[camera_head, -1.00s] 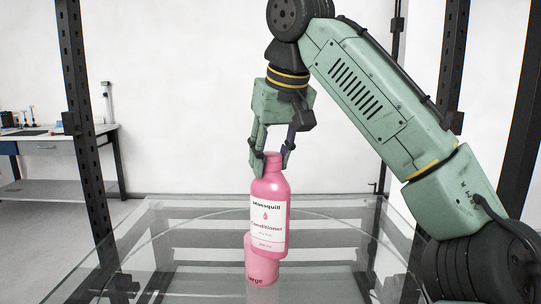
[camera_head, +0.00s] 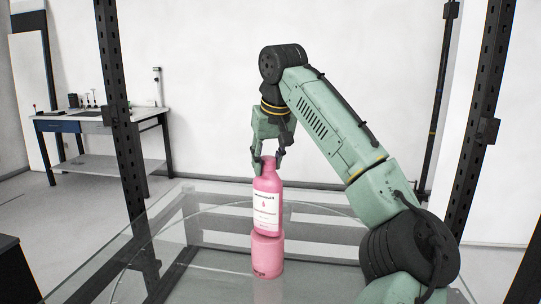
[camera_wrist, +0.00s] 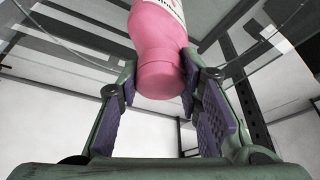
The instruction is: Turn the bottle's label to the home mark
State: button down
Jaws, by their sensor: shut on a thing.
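The pink bottle (camera_head: 274,185) is upright, with its white label (camera_head: 267,211) facing the head camera. My gripper (camera_head: 268,164) comes down from above and is shut on the bottle's narrow top. In the wrist view the bottle (camera_wrist: 158,42) reaches in from the top edge, and its round pink end lies between the dark finger pads of my gripper (camera_wrist: 168,98). A short pink cylinder (camera_head: 267,256) with small dark lettering shows directly below the bottle; I cannot tell whether they touch. The glass turntable (camera_head: 207,235) lies around it. I cannot make out a home mark.
Dark perforated posts (camera_head: 120,130) stand left and right of the glass. A workbench (camera_head: 98,118) with small items stands at the back left. My arm fills the right side. The glass left of the bottle looks clear.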

jog(key=n+y, duration=0.1)
jog(key=n, duration=0.2)
jog(key=shift+g, duration=0.3)
jog(key=shift+a+f, duration=0.1)
jog(key=shift+f, duration=0.15)
jog(key=c, duration=1.1)
grip_release()
jog(key=shift+o, duration=0.2)
